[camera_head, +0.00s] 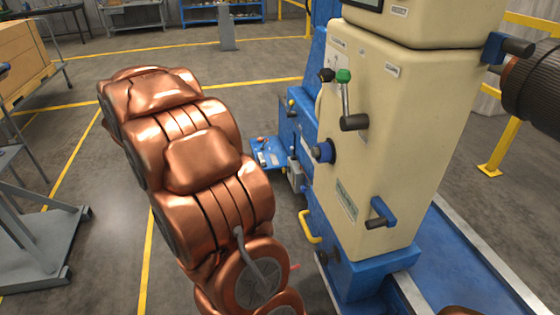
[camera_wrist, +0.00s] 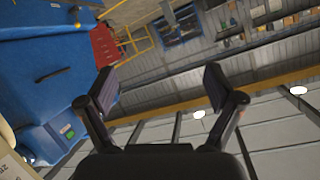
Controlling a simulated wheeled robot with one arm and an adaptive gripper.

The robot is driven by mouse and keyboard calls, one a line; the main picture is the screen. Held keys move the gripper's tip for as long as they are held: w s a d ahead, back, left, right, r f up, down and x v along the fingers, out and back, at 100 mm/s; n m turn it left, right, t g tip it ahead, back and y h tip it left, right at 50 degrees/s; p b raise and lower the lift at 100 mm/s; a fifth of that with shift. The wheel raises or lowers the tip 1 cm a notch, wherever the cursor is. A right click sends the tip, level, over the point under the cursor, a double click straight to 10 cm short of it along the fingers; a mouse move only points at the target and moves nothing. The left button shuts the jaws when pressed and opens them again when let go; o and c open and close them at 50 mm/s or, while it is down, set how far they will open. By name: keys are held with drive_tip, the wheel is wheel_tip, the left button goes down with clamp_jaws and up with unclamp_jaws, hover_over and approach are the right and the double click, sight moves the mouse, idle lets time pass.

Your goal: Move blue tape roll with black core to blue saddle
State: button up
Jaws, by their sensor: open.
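My gripper (camera_wrist: 160,88) is open and empty in the wrist view, its two dark fingers spread wide. Ceiling beams and lamps show beyond it, with a blue machine body at the left. The gripper cannot be made out in the head view. I cannot pick out for certain the blue tape roll with black core or the blue saddle in either view. A small blue platform (camera_head: 268,152) with small items on it, too small to name, sits low beside the machine in the head view.
A large cream and blue machine (camera_head: 375,140) with levers stands at the right. A dark ribbed cylinder (camera_head: 533,88) is at the far right. A grey metal stand (camera_head: 38,238) and a wooden crate (camera_head: 22,58) are at the left. Open floor with yellow lines lies between.

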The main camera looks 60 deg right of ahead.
drive_tip(key=s+d+f+m+g+h, duration=0.3)
drive_tip(key=s+d+f+m+g, duration=0.15)
drive_tip(key=s+d, duration=0.4)
drive_tip(key=m+g+y+b, duration=0.3)
drive_tip(key=m+g, duration=0.5)
drive_tip(key=g, duration=0.9)
approach(317, 153)
drive_tip(key=d+f, duration=0.1)
drive_tip(key=d, duration=0.1)
drive_tip(key=shift+t, duration=0.25)
drive_tip(key=shift+b+x, duration=0.5)
drive_tip(key=shift+x, duration=4.25)
drive_tip(key=shift+a, duration=0.1)
drive_tip(key=c, duration=1)
drive_tip(key=shift+r, duration=0.1)
